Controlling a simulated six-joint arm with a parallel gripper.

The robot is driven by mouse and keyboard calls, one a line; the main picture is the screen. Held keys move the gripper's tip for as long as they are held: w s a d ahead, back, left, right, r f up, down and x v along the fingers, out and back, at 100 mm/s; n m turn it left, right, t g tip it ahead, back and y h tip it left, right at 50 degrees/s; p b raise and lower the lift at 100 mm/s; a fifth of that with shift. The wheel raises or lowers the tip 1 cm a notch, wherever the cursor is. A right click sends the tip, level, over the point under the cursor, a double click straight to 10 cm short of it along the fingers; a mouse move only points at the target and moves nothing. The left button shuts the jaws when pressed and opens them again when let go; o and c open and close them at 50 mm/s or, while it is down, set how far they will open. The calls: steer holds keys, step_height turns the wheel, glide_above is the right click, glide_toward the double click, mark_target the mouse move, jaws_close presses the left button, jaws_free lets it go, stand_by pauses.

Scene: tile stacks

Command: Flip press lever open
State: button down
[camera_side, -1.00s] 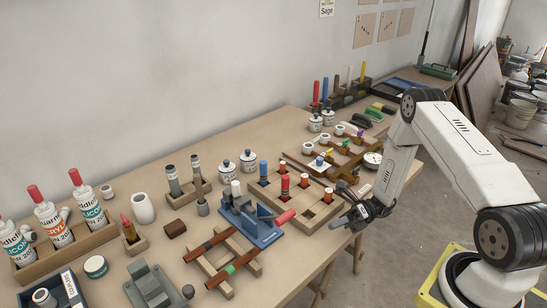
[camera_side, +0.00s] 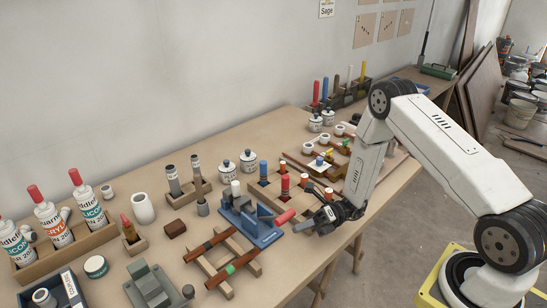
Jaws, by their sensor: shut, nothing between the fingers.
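The press (camera_side: 254,229) is a blue base on the middle of the bench with a grey block on it. Its lever ends in a red-pink handle (camera_side: 286,217) that points to the right and lies low. My gripper (camera_side: 303,227) is shut and empty, just right of and in front of the handle's tip, near the bench's front edge. It looks close to the handle; I cannot tell whether they touch.
A wooden tray (camera_side: 266,193) with colored cylinders stands behind the press. A wooden rack (camera_side: 226,286) with dark red rods lies in front-left. Glue bottles (camera_side: 55,224) stand far left. White jars (camera_side: 228,171) stand behind.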

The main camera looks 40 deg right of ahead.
mark_target(293, 212)
steer(key=shift+w+r, duration=0.3)
steer(key=shift+w, duration=0.25)
steer(key=shift+w+r+m, duration=0.4)
steer(key=shift+r+m, duration=0.2)
steer(key=shift+r, duration=0.05)
steer(key=shift+w+r+m+h, duration=0.5)
steer(key=shift+w+r+m, duration=0.1)
steer(key=shift+r+m, duration=0.2)
steer(key=w+r+m, duration=0.2)
steer(key=w+m, duration=0.1)
steer(key=w, duration=0.2)
steer(key=w+r+m+h, duration=0.1)
steer(key=w+r+m, duration=0.1)
steer(key=w, duration=0.4)
steer(key=shift+r+m, duration=0.3)
steer(key=shift+m, duration=0.1)
steer(key=shift+w, duration=0.15)
steer(key=shift+r, duration=0.1)
